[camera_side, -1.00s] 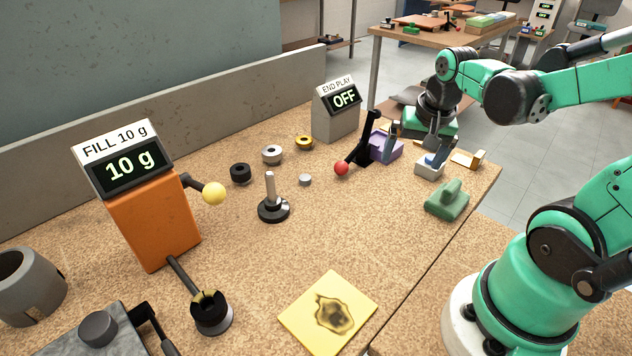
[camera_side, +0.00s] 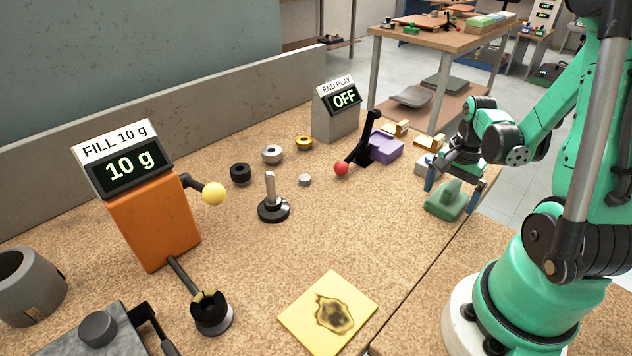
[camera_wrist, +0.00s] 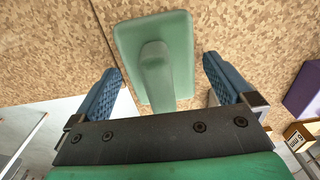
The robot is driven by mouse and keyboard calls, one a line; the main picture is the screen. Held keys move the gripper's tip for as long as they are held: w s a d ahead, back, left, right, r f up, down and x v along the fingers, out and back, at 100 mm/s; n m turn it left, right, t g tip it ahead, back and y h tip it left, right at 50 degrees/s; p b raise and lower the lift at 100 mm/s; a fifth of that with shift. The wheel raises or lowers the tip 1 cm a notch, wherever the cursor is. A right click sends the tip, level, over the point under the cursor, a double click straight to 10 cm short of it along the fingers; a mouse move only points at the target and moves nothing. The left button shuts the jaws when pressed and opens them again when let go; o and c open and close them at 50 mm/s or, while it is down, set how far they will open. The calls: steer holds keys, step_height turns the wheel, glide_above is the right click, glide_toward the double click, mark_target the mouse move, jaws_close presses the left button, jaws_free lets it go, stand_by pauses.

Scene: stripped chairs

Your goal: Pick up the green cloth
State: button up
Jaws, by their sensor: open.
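The green cloth (camera_side: 446,203) lies on the cork-coloured bench near its right edge in the side view. It looks like a flat green pad with a raised ridge on top. In the wrist view the green cloth (camera_wrist: 180,45) is seen from above, its ridge pointing down toward my palm. My gripper (camera_side: 456,187) is open just above the cloth. In the wrist view its two blue fingers (camera_wrist: 161,75) are spread on either side of the ridge, with nothing held. The side view does not show clearly whether a finger touches the cloth.
A purple block (camera_side: 386,148) with a brass piece, and a black lever with a red knob (camera_side: 341,168), stand behind and left. A stained yellow sheet (camera_side: 328,312) lies at the front. The bench is clear left of the cloth. A seam runs close to its front.

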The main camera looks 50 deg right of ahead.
mark_target(454, 184)
steer(key=shift+f, duration=0.15)
steer(key=c, duration=1.1)
step_height(454, 184, up, 20)
stand_by(0.3)
